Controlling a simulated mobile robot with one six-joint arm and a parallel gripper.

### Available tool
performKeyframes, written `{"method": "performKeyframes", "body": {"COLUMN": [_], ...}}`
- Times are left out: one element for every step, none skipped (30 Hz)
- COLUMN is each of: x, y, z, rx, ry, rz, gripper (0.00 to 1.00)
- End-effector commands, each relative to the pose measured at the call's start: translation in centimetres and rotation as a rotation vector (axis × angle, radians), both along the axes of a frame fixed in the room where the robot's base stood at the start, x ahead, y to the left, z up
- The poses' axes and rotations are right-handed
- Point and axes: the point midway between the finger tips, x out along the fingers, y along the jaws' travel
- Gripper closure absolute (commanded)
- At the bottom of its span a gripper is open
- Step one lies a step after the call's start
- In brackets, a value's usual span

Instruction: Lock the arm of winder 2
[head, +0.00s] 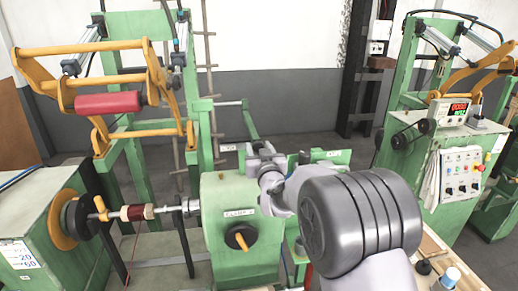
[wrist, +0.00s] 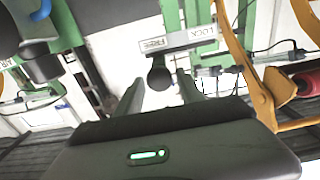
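The winder's yellow arm frame (head: 92,50) with its red roller (head: 108,103) is raised at the upper left of the head view. The red roller (wrist: 308,83) also shows at the right edge of the wrist view. A black ball knob (wrist: 160,78) is in the wrist view, below a white plate (wrist: 180,40) with a LOCK label at its right end. My gripper (wrist: 160,92) is open, with one finger on each side of the knob in the picture; I cannot tell whether they touch it. In the head view my gripper (head: 262,158) is above the green tailstock housing (head: 225,195).
The housing carries an orange knob (head: 240,238). A spindle with a dark red coil (head: 137,212) runs left from it. Another green winder (head: 425,150) with a control panel (head: 462,172) stands at the right. A wooden bench (head: 440,262) is at the lower right.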

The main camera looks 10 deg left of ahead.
Motion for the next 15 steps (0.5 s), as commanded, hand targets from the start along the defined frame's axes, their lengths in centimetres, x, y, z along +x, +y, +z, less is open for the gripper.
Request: {"method": "performKeyframes", "body": {"x": [-0.01,-0.01,-0.01,-0.02,-0.02,-0.02,-0.02,-0.02,-0.02,-0.03,-0.03,-0.03,-0.03,-0.03,-0.03], "y": [0.00,0.00,0.00,-0.01,-0.01,-0.01,-0.01,-0.01,-0.01,-0.01,-0.01,-0.01,-0.01,-0.01,-0.01], "z": [0.01,0.01,0.01,0.02,0.01,0.02,0.02,0.02,0.03,0.03,0.03,0.03,0.03,0.03,0.03], "rx": [0.000,0.000,0.000,0.000,0.000,0.000,0.000,0.000,0.000,0.000,0.000,0.000,0.000,0.000,0.000], "ry": [0.000,0.000,0.000,0.000,0.000,0.000,0.000,0.000,0.000,0.000,0.000,0.000,0.000,0.000,0.000], "rz": [0.000,0.000,0.000,0.000,0.000,0.000,0.000,0.000,0.000,0.000,0.000,0.000,0.000,0.000,0.000], "gripper": [0.67,0.73,0.81,0.87,0.93,1.00,1.00,1.00,1.00,1.00,1.00,1.00,1.00,1.00,1.00]}}
